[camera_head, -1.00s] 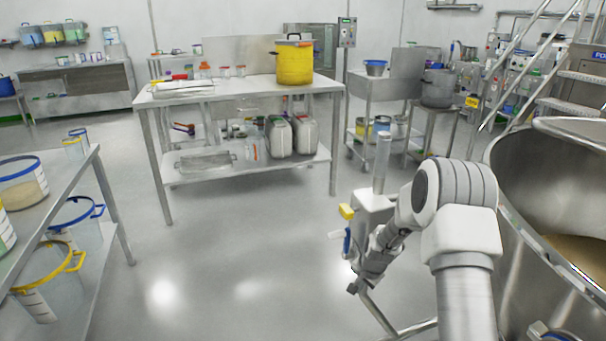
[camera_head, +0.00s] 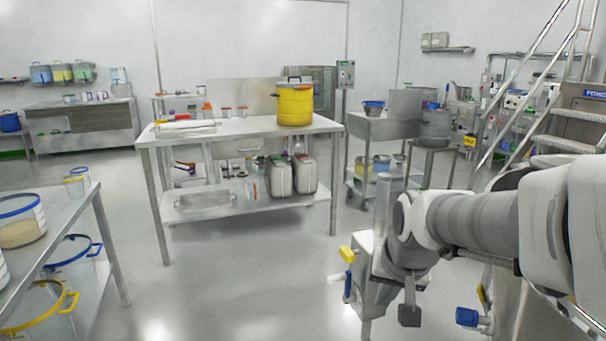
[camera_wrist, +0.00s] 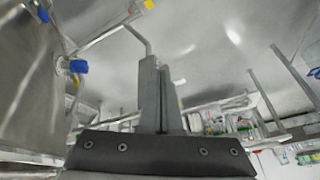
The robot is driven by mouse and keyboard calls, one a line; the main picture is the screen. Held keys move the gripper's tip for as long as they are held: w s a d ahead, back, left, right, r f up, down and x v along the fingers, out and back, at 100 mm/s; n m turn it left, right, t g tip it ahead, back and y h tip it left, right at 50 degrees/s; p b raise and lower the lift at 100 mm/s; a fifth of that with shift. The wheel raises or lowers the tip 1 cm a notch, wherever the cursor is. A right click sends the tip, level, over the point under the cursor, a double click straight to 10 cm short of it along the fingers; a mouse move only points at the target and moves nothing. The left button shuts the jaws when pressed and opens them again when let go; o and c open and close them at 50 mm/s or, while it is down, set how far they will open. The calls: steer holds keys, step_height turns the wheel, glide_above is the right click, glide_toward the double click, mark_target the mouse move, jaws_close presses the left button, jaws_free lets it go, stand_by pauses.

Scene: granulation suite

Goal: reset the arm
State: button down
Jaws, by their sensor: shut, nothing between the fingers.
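My arm comes in from the right in the head view and bends at its wrist near the lower middle. My gripper (camera_head: 409,314) hangs below the wrist, pointing down, with nothing held. In the wrist view, my gripper's two grey fingers (camera_wrist: 157,75) are together and empty. The finger detail is too small to read in the head view.
A steel table (camera_head: 235,128) with a yellow pot (camera_head: 295,103) stands ahead. A shelf of buckets (camera_head: 85,215) is left. Floor between is clear.

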steer(key=s+r+n, duration=0.3)
steer(key=s, duration=1.3)
step_height(320, 180, up, 24)
steer(key=p, duration=2.4)
steer(key=shift+t, duration=0.3)
steer(key=shift+d, duration=0.15)
